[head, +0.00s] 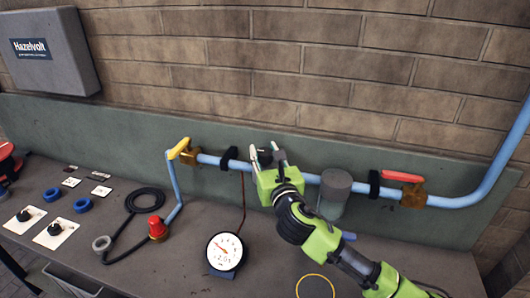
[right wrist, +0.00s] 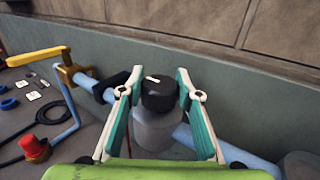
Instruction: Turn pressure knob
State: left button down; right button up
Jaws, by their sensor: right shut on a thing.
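The pressure knob (right wrist: 158,97) is black with a white pointer mark on top, and sits on a grey cylindrical body (right wrist: 152,130) on the blue pipe. In the right wrist view my right gripper (right wrist: 156,82) has one finger on each side of the knob and is shut on it. A round white gauge (head: 225,251) with a red needle stands on the bench in front. My left gripper is not in view.
The blue pipe (head: 310,178) runs along the wall, with a yellow-handled valve (head: 179,148) at left and a red-handled valve (head: 403,177) at right. A grey cylinder (head: 335,190) is close right of my gripper. A red knob (head: 157,227) and black hose (head: 119,241) are at left.

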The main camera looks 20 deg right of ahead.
jog(key=m+g+h, duration=0.1)
jog(key=m+h, duration=0.1)
jog(key=h, duration=0.1)
jog(key=m+h+p, duration=0.1)
jog(key=m+h, duration=0.1)
jog(key=h, duration=0.1)
jog(key=shift+a+r+m+g+h, duration=0.1)
jog(key=shift+a+m+g+h, duration=0.1)
jog(key=shift+m+g+h, duration=0.15)
jog(key=m+g+h, duration=0.1)
jog(key=h, duration=0.1)
jog(key=shift+m+g+h, duration=0.25)
jog(key=shift+m+h, duration=0.1)
jog(key=shift+w+m+g+h+b, duration=0.1)
jog(key=shift+m+g+h+b, duration=0.2)
jog(key=shift+m+g+h, duration=0.7)
jog(key=m+g+h+b, duration=0.2)
jog(key=g+h+b, duration=0.1)
jog(key=shift+f+m+g, duration=0.2)
jog(key=shift+m+g, duration=0.1)
jog(key=shift+m, duration=0.1)
jog(key=m+g+h+b, duration=0.2)
jog(key=m+g+b, duration=0.1)
jog(key=g+b, duration=0.1)
jog(key=shift+d+r+g+b, duration=0.1)
jog(key=shift+g+b, duration=0.3)
jog(key=shift+b, duration=0.5)
jog(key=o, duration=1.1)
jog(key=shift+d, duration=0.1)
jog(key=shift+o, duration=0.2)
